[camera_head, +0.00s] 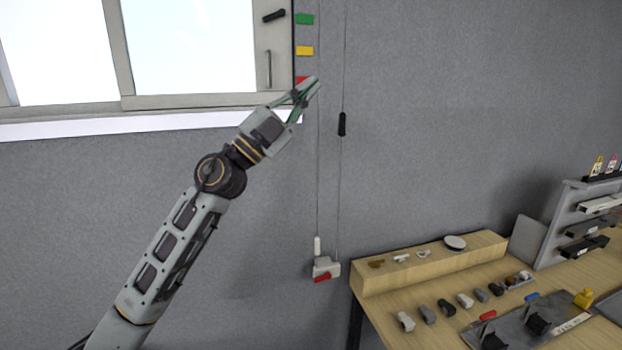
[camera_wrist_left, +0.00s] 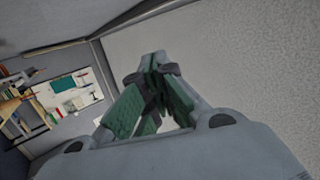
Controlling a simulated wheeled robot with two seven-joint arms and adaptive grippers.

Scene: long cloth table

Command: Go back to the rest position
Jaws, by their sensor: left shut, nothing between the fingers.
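My left arm reaches up from the bottom left in the head view, and my left gripper (camera_head: 312,84) is raised near the wall beside the window's right edge. Its fingertips overlap the red tag (camera_head: 301,79) in the picture; I cannot tell whether they touch it. In the left wrist view the green-padded fingers (camera_wrist_left: 154,58) meet at the tips with nothing between them. My right gripper is not in view.
A window (camera_head: 190,45) is at the upper left, with green (camera_head: 304,19) and yellow (camera_head: 305,50) tags beside it. Cords hang down the wall to a grey block (camera_head: 326,268). A wooden table (camera_head: 385,320) with several small parts and a shelf (camera_head: 560,225) stands at the lower right.

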